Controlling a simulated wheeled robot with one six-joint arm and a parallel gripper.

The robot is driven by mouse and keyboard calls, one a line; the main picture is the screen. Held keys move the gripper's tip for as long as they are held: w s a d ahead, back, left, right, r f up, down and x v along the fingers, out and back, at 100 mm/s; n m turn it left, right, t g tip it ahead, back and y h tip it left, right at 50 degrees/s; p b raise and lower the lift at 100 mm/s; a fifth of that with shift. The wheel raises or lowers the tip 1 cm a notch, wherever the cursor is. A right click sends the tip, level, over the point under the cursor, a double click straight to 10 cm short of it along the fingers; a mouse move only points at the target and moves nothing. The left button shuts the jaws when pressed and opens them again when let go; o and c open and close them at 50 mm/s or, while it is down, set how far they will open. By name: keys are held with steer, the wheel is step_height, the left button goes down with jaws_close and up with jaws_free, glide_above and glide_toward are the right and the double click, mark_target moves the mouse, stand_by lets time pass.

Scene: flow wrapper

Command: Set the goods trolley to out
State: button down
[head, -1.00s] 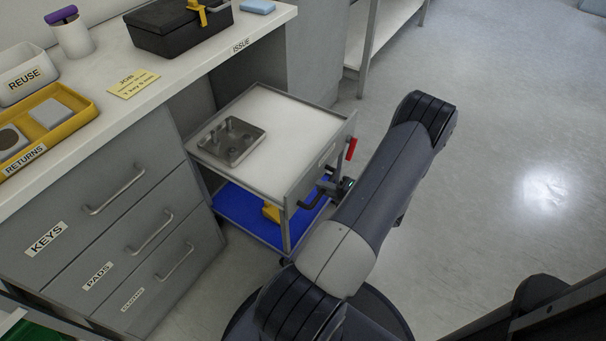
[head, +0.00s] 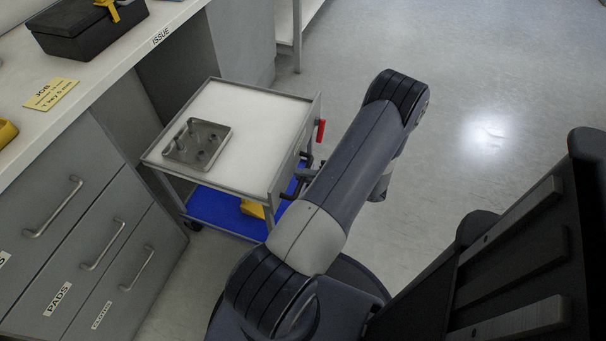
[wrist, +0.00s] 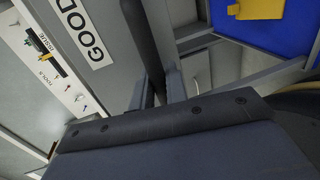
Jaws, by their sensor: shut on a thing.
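The goods trolley (head: 250,112) has a white top, a blue lower shelf (head: 222,212) and a grey front panel. It stands upright on the floor, mostly out in front of the bay under the counter. Its dark handle (wrist: 143,42) runs beside the partly visible "GOOD…" label (wrist: 86,34) in the wrist view. My gripper (wrist: 158,98) is shut on the handle; the fingertips are partly hidden by the wrist housing. In the head view my arm hides most of the grip.
A yellow object (head: 252,208) lies on the lower shelf. A red tab (head: 321,131) sticks out at the trolley's right edge. Grey drawers (head: 95,235) stand at left. The floor (head: 430,150) at right is clear.

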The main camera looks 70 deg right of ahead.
steer(key=c, duration=1.5)
jaws_free()
steer(key=a+p+v, duration=0.1)
steer(key=v, duration=0.9)
steer(key=shift+s+d+p, duration=0.3)
steer(key=shift+s+d, duration=0.1)
steer(key=shift+d, duration=0.1)
steer(key=shift+w, duration=0.1)
steer(key=b+x, duration=0.1)
steer(key=x, duration=0.9)
steer(key=shift+w+b, duration=0.3)
steer(key=shift+b, duration=0.05)
steer(key=shift+w, duration=0.3)
